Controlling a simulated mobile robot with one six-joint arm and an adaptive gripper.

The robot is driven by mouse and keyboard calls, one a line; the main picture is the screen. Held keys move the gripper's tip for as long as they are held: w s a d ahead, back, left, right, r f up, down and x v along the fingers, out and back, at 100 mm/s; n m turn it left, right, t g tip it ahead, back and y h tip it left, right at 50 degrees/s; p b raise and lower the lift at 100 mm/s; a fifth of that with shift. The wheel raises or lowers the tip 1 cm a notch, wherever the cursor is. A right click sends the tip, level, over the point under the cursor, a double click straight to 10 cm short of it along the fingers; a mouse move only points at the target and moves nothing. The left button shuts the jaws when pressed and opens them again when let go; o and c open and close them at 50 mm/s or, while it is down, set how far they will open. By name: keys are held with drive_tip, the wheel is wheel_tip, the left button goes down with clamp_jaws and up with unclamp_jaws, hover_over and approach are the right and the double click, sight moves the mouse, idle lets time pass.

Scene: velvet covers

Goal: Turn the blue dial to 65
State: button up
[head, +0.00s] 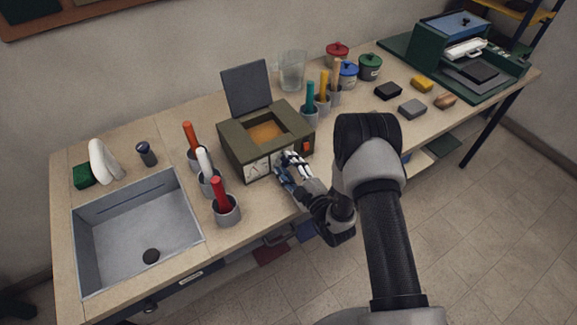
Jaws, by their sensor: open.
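An olive box (231,141) with its grey lid (247,88) raised stands at the middle of the workbench. Its front carries a pale panel with dark markings (256,168) and an orange switch (306,147). My gripper (291,163) is open, close in front of the box's front face, just right of the pale panel. I cannot make out a blue dial on the box; my fingers cover part of its front. I cannot tell whether the fingers touch anything.
Cups with orange, white and red-handled tools (227,212) and a sink (82,248) lie left. More tool cups (322,112), a glass (292,70) and lidded jars (369,68) stand behind right. A green machine (484,90) is far right.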

drive_tip(key=v, duration=1.2)
idle(0.3)
